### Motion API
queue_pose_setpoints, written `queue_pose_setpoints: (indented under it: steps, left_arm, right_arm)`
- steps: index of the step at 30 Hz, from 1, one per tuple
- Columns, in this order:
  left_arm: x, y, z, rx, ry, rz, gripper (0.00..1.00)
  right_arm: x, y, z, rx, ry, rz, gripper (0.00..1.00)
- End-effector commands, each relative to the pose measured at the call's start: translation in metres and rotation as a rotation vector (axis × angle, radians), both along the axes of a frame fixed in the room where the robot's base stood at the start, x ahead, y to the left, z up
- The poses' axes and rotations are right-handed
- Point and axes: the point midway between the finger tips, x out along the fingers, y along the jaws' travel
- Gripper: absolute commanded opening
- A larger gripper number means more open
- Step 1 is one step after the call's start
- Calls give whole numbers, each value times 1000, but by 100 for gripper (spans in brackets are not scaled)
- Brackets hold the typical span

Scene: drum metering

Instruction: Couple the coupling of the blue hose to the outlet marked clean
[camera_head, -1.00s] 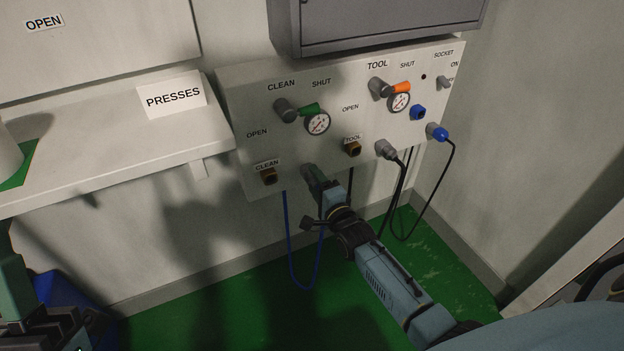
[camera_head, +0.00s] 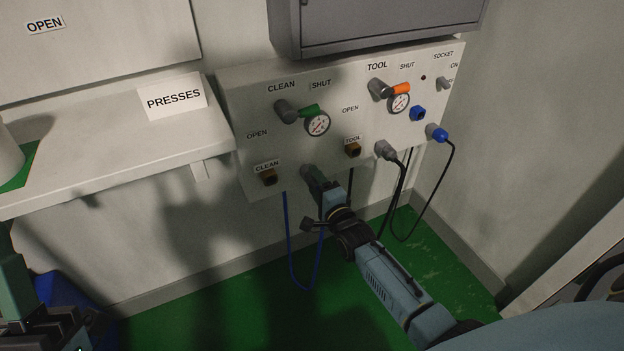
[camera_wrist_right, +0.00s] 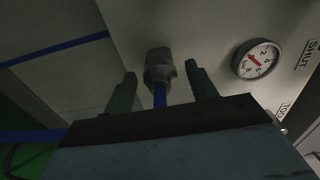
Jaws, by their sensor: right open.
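The blue hose (camera_head: 289,245) hangs in a loop below the panel. Its grey coupling (camera_wrist_right: 159,66) shows in the right wrist view, with the hose coming out of its near end. My right gripper (camera_head: 313,178) is at the panel's lower edge, right of the clean outlet. Its open fingers (camera_wrist_right: 159,84) stand on either side of the hose and coupling, with gaps. My left gripper (camera_head: 45,330) is partly visible at bottom left.
The panel (camera_head: 235,110) also carries a green-handled valve (camera_head: 307,110), gauges, an orange-handled valve (camera_head: 398,88) and the tool outlet (camera_head: 353,150). Black cables (camera_head: 400,190) hang to the right. A shelf (camera_head: 110,170) juts out at left. A grey cabinet (camera_head: 375,25) is above.

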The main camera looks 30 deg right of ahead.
Motion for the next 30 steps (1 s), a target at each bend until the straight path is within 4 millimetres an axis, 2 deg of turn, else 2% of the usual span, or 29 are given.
queue_pose_setpoints:
  steps: [11, 14, 24, 30]
  left_arm:
    - [0, 0, 3, 0, -1, 0, 36]
    - [0, 0, 3, 0, -1, 0, 36]
    - [0, 0, 3, -1, -2, 0, 36]
    - [0, 0, 5, 0, -2, 1, 36]
  right_arm:
    - [0, 0, 0, 0, -1, 0, 57]
    - [0, 0, 0, 0, 0, 0, 46]
    - [0, 0, 0, 0, 0, 0, 2]
    - [-2, 0, 2, 0, -4, 0, 0]
